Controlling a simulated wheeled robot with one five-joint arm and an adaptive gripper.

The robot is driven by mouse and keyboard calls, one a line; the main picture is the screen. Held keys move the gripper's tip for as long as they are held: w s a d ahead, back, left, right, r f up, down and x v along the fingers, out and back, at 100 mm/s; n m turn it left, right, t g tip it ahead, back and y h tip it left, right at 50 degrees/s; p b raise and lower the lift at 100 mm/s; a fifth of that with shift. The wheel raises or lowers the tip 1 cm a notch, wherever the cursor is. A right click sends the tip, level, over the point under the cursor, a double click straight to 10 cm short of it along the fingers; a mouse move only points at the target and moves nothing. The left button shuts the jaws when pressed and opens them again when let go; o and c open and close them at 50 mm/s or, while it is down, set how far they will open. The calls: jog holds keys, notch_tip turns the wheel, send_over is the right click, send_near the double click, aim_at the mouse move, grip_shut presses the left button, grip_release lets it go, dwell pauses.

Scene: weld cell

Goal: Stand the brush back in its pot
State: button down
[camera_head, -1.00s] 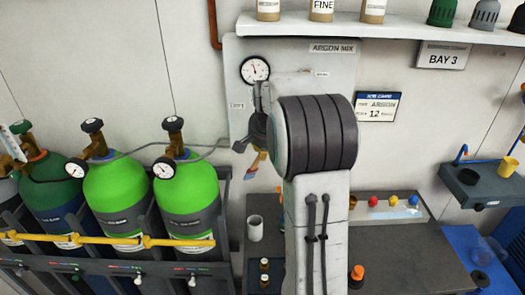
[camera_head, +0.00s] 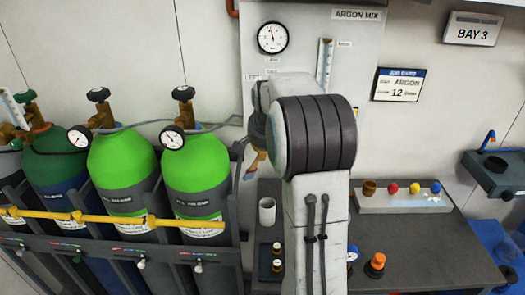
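My gripper (camera_head: 247,147) is at the picture's middle, partly hidden behind my arm. A slim thing with an orange part and a blue end, seemingly the brush (camera_head: 254,162), hangs tilted below the fingers. It keeps its place against my arm between the frames, so the gripper appears shut on it. The fingertips are dark and small. A pale grey open cup (camera_head: 267,211), seemingly the pot, stands upright on the dark bench below the gripper and slightly right. The brush is above the cup and apart from it in the picture.
An orange-topped item (camera_head: 375,264) and a tray (camera_head: 402,204) with coloured knobs and a brown pot (camera_head: 369,188) are right of my arm. Green gas cylinders (camera_head: 197,186) stand in a rack (camera_head: 120,262) at left.

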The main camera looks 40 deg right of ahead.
jog(key=shift+f+n+b, duration=0.3)
jog(key=shift+f+n, duration=0.1)
jog(key=shift+f, duration=0.4)
jog(key=n+p, duration=0.1)
jog(key=r+n+p, duration=0.1)
jog(key=n, duration=0.1)
jog(key=r+n+g+p, duration=0.1)
jog(key=p, duration=0.1)
jog(key=shift+s+d+r+y, duration=0.15)
jog(key=shift+s+y, duration=0.15)
jog(key=n+p, duration=0.1)
jog(key=r+n+p, duration=0.1)
jog(key=n+p, duration=0.1)
jog(key=n, duration=0.1)
jog(key=shift+s+d+r+g, duration=0.15)
jog(key=shift+s+r+g, duration=0.15)
jog(key=n+p, duration=0.1)
jog(key=n, duration=0.2)
jog(key=shift+s+d+r+p, duration=0.1)
jog(key=shift+s+r+p, duration=0.1)
jog(key=shift+r+p, duration=0.2)
jog(key=shift+f, duration=0.15)
notch_tip(320, 180, down, 12)
jog(key=b, duration=1)
jog(key=shift+f, duration=0.2)
